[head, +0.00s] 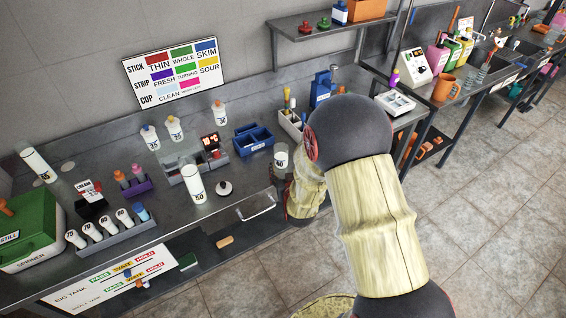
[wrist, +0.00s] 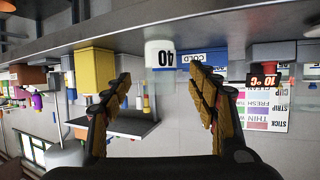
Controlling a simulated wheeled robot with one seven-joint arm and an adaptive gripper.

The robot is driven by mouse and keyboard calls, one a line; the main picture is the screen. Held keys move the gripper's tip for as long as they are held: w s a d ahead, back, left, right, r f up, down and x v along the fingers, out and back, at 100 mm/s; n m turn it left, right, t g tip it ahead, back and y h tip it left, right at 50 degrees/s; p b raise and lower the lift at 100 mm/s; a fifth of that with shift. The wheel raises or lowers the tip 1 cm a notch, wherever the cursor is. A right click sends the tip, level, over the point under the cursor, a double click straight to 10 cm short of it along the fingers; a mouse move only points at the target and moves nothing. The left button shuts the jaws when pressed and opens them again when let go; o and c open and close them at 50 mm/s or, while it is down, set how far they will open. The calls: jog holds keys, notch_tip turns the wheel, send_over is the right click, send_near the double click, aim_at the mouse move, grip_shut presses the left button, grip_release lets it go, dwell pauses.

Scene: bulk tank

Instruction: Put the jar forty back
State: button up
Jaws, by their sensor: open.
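The jar forty (head: 281,160) is a small white jar with a black number. It stands upright on the steel counter near its front edge, right of the blue bin. The wrist view is upside down and shows the jar (wrist: 160,53) with its 40 readable, between and beyond the two fingertips. My gripper (wrist: 160,75) is open, with yellow-brown pads on either side of the jar's line. I see no contact with the jar. In the head view my arm hides most of the gripper, which is low beside the counter's front edge.
A tall jar marked 50 (head: 198,186) and a dark-knobbed lid (head: 224,187) stand left of it. A blue bin (head: 253,139) and a red temperature display (head: 211,143) are behind. A rack of numbered bottles (head: 115,237) is at the left. A shelf (head: 330,27) hangs above.

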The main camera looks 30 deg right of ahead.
jog(key=s+a+r+n+g+y, duration=0.1)
jog(key=s+a+r+g+y, duration=0.1)
jog(key=s+a+r, duration=0.5)
jog(key=s+a+r+n+g+y, duration=0.15)
jog(key=a+r, duration=0.25)
jog(key=r, duration=0.6)
jog(key=s+a+r+n+g, duration=0.1)
jog(key=s+r, duration=0.3)
jog(key=s, duration=0.6)
jog(key=s+a+r+g+y, duration=0.1)
jog(key=s+a+r, duration=0.3)
jog(key=s, duration=0.7)
jog(key=shift+a+n+g, duration=0.15)
jog(key=shift+n+g, duration=0.2)
jog(key=shift+g, duration=0.4)
